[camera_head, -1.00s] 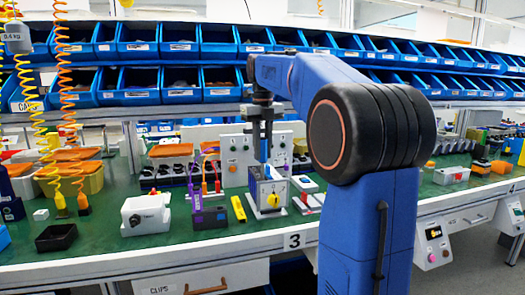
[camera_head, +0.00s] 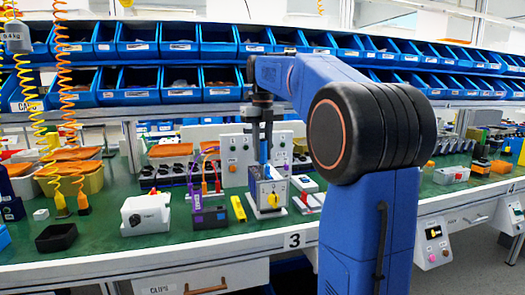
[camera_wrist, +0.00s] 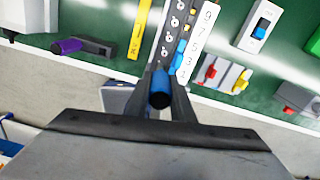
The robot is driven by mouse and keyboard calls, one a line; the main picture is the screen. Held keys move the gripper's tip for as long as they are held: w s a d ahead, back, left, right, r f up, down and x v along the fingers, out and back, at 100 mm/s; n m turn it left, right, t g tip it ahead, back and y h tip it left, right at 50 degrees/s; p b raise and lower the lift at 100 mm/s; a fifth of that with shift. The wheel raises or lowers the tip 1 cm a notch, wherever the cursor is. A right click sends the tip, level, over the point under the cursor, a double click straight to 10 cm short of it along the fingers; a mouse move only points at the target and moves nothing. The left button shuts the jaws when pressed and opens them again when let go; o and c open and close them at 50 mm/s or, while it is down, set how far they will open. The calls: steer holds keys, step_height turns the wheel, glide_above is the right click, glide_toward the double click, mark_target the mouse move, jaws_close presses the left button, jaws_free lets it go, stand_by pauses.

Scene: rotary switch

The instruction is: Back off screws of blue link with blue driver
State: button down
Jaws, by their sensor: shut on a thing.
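In the wrist view, my gripper (camera_wrist: 160,80) holds the blue driver (camera_wrist: 160,90) seen nearly end-on. Its tip is hidden behind the handle, so I cannot tell whether it touches a screw. The box top shows a row of screws (camera_wrist: 175,21) next to a numbered white strip (camera_wrist: 198,40). A small blue piece (camera_wrist: 182,44), possibly the blue link, lies beside yellow ones.
A white panel with sockets (camera_head: 237,156) is behind. A white unit (camera_head: 146,213) is farther left. Blue bins (camera_head: 180,85) hang above.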

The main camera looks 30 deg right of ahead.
steer(key=shift+f, duration=0.1)
steer(key=n, duration=0.4)
steer(key=shift+n, duration=0.3)
stand_by(1.1)
steer(key=n, duration=0.4)
steer(key=shift+n, duration=0.3)
steer(key=n, duration=0.4)
steer(key=shift+n, duration=0.3)
